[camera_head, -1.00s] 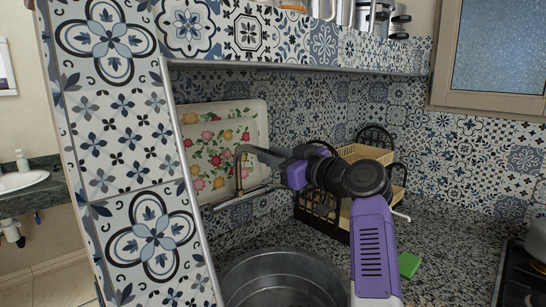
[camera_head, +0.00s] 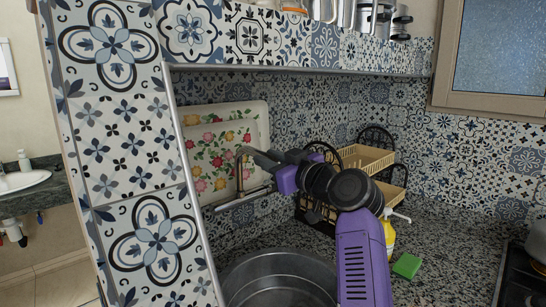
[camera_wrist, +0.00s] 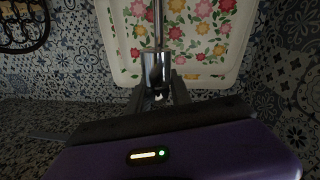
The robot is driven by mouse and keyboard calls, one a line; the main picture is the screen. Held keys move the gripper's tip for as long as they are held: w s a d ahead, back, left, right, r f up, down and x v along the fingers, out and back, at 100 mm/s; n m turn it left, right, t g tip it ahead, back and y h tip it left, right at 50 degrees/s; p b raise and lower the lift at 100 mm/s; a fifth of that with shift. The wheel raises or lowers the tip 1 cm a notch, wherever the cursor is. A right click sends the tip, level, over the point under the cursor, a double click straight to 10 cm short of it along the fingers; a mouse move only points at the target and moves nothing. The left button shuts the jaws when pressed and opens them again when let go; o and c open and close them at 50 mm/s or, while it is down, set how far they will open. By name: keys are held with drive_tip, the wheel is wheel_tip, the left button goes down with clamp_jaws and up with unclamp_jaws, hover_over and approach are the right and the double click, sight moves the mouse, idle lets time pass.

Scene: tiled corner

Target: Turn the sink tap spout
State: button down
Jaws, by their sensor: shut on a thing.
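The sink tap spout (camera_head: 239,172) is a thin metal tube with a bent top, standing at the back left of the sink in front of the flowered tray. My gripper (camera_head: 249,154) reaches it from the right, near its bent top. In the wrist view, my gripper (camera_wrist: 157,94) is shut on the shiny tap spout (camera_wrist: 154,68), with one dark finger on each side. The held end sits between the fingertips, and the tube runs up in the picture. The tap's base is hard to make out.
The round metal sink (camera_head: 275,262) lies below my arm. A flowered tray (camera_head: 258,112) leans on the tiled wall behind the tap. A dish rack (camera_head: 372,158), a yellow bottle (camera_head: 389,236) and a green sponge (camera_head: 407,265) stand to the right. A tiled shelf hangs above.

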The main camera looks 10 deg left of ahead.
drive_tip(key=s+a+m+t+h+p, duration=0.3)
drive_tip(key=a+m+t+h+p, duration=0.1)
drive_tip(key=a+h+p, duration=0.1)
drive_tip(key=shift+s+m+h, duration=0.25)
drive_tip(key=shift+m+h, duration=0.15)
drive_tip(key=shift+h, duration=0.1)
drive_tip(key=shift+a+f, duration=0.1)
idle(0.3)
drive_tip(key=c, duration=1.3)
unclamp_jaws()
drive_tip(key=shift+o, duration=0.2)
drive_tip(key=shift+s, duration=0.1)
drive_tip(key=b+v, duration=0.1)
drive_tip(key=v, duration=0.6)
drive_tip(key=shift+s+b, duration=0.35)
drive_tip(key=shift+b, duration=0.05)
drive_tip(key=shift+c, duration=0.2)
